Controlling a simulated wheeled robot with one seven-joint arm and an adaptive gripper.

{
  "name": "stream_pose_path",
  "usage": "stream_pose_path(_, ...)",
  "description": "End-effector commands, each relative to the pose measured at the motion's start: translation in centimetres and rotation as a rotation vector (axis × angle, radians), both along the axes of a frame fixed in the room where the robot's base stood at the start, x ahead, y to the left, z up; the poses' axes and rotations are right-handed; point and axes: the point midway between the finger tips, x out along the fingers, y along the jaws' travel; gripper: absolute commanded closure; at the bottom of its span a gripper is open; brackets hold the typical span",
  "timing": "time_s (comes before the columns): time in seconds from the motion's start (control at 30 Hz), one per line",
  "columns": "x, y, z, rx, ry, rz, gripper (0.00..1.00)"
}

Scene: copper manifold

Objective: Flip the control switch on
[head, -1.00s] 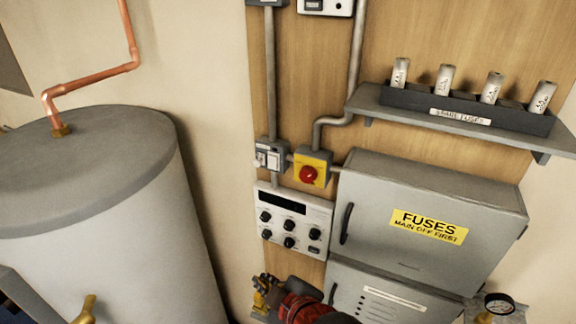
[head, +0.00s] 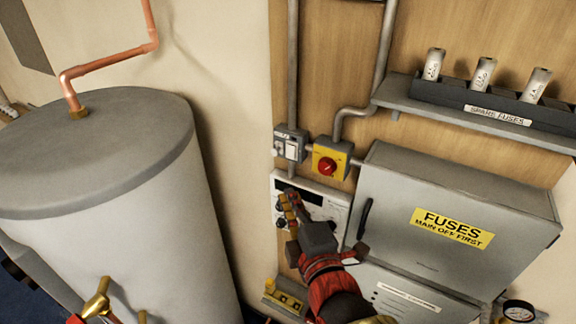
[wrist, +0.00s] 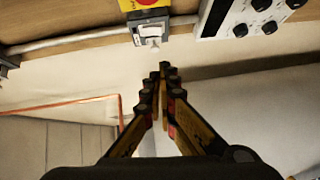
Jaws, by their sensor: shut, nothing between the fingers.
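A grey switch box (head: 291,145) with a white switch plate is mounted on the wooden board, just left of the yellow box with the red knob. It also shows in the wrist view (wrist: 149,27), at the top, with a pale switch on it. I cannot tell which way the switch is set. My gripper (head: 287,203) is in front of the white knob panel, below the switch box in the head view. In the wrist view its fingertips (wrist: 164,70) are together and empty. They appear apart from the switch box.
The yellow box with the red knob (head: 328,167) adjoins the switch box. The white knob panel (head: 338,198) is partly hidden by my gripper. The grey fuse cabinet (head: 455,225) stands out at the right. A large grey tank (head: 95,190) is at the left.

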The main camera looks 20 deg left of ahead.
Motion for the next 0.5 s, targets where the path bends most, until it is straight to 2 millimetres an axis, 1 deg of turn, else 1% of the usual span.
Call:
stream_pose_path(0.13,0.3,0.2,-0.1,0.0,0.001,0.0,1.0)
stream_pose_path(0.23,1.0,0.8,-0.1,-0.001,0.002,-0.001,1.0)
stream_pose_path(0.5,4.2,3.5,-0.5,-0.002,0.002,-0.001,1.0)
